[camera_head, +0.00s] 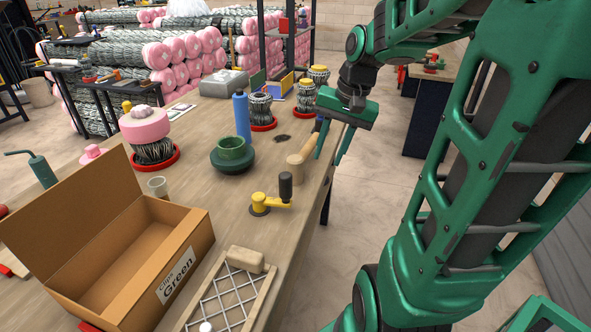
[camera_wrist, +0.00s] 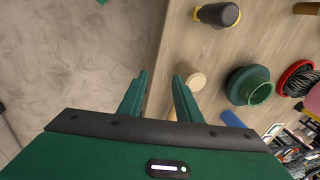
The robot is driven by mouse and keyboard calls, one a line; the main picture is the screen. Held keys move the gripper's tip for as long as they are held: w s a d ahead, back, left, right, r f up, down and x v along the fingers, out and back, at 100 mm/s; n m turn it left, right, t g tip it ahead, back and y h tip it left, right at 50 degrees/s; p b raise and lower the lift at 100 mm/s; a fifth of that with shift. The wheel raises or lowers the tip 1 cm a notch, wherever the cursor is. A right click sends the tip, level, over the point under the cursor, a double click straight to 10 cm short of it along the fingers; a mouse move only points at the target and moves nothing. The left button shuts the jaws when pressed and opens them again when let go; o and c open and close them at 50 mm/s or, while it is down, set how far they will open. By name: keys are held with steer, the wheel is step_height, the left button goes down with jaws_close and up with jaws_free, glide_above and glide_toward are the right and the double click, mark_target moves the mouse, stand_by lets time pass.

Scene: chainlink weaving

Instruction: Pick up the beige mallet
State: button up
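The beige mallet (camera_head: 296,171) is near the table's right edge in the head view, its round head towards me and its handle (camera_head: 309,148) running back and right. My gripper (camera_head: 328,160) is open and empty, fingers pointing down, just right of the mallet by the table edge. In the wrist view, the mallet's round head (camera_wrist: 195,80) shows just right of the right finger. That finger hides most of the handle. My fingertips (camera_wrist: 160,76) are apart, with the table edge and floor between them. I cannot tell their height relative to the mallet.
A yellow crank with a dark grip (camera_head: 285,188) stands nearer me. A green pot (camera_head: 232,151) and blue bottle (camera_head: 242,118) stand left of the mallet. An open cardboard box (camera_head: 186,225) and a wire-mesh frame (camera_head: 258,298) are nearer me. Open floor lies right of the table.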

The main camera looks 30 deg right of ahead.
steer(key=m+t+y, duration=0.1)
steer(key=m, duration=0.1)
glide_toward(304, 152)
steer(key=f, duration=0.1)
steer(key=x, duration=0.4)
steer(key=shift+s+a+f, duration=0.2)
steer(key=shift+a, duration=0.05)
steer(key=shift+w+x, duration=0.15)
steer(key=shift+x, duration=1.45)
steer(key=shift+w+x, duration=0.2)
steer(key=shift+x, duration=1.4)
steer(key=shift+d+r, duration=0.1)
steer(key=shift+d, duration=0.05)
steer(key=shift+c, duration=0.3)
jaws_close()
